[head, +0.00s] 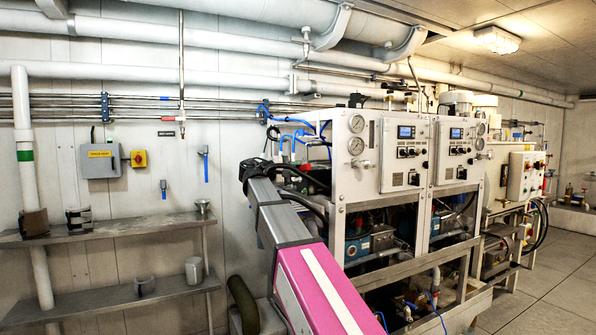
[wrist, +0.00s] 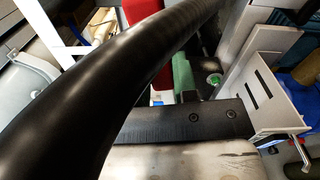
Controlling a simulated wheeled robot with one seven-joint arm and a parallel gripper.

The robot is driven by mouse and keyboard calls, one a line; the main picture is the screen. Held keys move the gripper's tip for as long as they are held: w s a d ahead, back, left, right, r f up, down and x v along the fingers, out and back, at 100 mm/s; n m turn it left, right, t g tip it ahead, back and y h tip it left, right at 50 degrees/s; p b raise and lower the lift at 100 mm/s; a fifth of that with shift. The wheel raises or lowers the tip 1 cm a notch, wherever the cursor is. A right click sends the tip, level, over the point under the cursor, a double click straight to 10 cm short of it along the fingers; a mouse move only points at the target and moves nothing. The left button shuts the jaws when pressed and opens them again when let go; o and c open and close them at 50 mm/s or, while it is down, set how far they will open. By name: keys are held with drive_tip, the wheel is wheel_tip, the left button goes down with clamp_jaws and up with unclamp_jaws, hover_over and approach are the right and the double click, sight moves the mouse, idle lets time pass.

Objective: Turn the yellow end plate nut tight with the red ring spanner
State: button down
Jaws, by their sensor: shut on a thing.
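In the wrist view, a dark part with two screws (wrist: 190,116), seemingly part of my gripper, crosses the lower middle above a worn pale metal piece. Its fingertips are not clearly seen. A flat red piece (wrist: 145,45) stands beyond it, half covered by a thick black curved hose; I cannot tell whether it is the red ring spanner, and no ring shows. I cannot make out the yellow end plate nut in either view. In the head view, my arm reaches to the left end of the watermaker frame (head: 341,190), and its end is hidden there.
A white slotted bracket (wrist: 262,95) and a green part (wrist: 184,76) stand close by in the wrist view. In the head view, two steel shelves (head: 110,228) hang on the left wall. Blue hoses (head: 290,122) run at the frame's top left corner. Open floor (head: 555,290) lies at right.

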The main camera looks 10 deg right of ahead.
drive_tip(key=c, duration=1.7)
unclamp_jaws()
clamp_jaws()
drive_tip(key=shift+d, duration=0.2)
drive_tip(key=shift+x, duration=1.8)
drive_tip(key=shift+x, duration=1.2)
drive_tip(key=shift+f, duration=0.1)
